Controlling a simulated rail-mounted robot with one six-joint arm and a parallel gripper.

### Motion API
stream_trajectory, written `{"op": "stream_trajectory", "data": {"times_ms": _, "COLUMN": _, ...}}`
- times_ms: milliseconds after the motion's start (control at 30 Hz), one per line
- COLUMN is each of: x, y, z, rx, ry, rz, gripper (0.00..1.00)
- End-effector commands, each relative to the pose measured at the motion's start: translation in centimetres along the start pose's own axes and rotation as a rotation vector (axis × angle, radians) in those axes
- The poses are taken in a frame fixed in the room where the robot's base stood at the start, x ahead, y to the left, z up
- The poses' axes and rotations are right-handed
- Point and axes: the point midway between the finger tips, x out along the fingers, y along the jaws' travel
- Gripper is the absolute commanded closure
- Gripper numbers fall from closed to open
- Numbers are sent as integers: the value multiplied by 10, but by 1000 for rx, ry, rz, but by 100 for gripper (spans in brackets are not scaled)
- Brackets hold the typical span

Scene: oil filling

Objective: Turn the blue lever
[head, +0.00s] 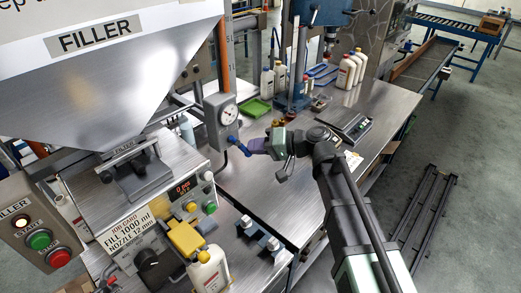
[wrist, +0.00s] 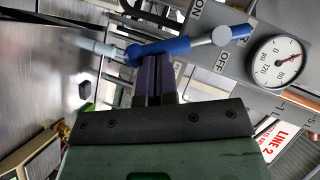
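In the head view the lever (head: 238,147) is small, low on the box (head: 213,118). My gripper (wrist: 154,68) has purple fingers pressed close together, with their tips at the lever near its left, pivot end. The tips appear to touch the lever; the exact contact is hidden. In the head view my gripper (head: 254,146) comes to the lever from the right.
A round pressure gauge (wrist: 278,61) is beside the lever. The metal filler hopper (head: 120,75) stands at left, with a control panel (head: 180,205) below. White bottles (head: 352,68) and a green tray (head: 255,110) are at the back.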

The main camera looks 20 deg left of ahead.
Motion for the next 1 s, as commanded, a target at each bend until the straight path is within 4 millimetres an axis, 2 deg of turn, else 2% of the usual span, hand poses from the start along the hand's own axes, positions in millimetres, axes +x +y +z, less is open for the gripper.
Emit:
{"op": "stream_trajectory", "data": {"times_ms": 33, "x": 4, "y": 8, "z": 5, "rx": 33, "ry": 1, "rz": -23, "gripper": 100}}
{"op": "stream_trajectory", "data": {"times_ms": 433, "x": 14, "y": 10, "z": 20, "rx": 295, "ry": 0, "rz": -198, "gripper": 100}}
{"op": "stream_trajectory", "data": {"times_ms": 1000, "x": 18, "y": 7, "z": 26, "rx": 315, "ry": 1, "rz": -211, "gripper": 100}}
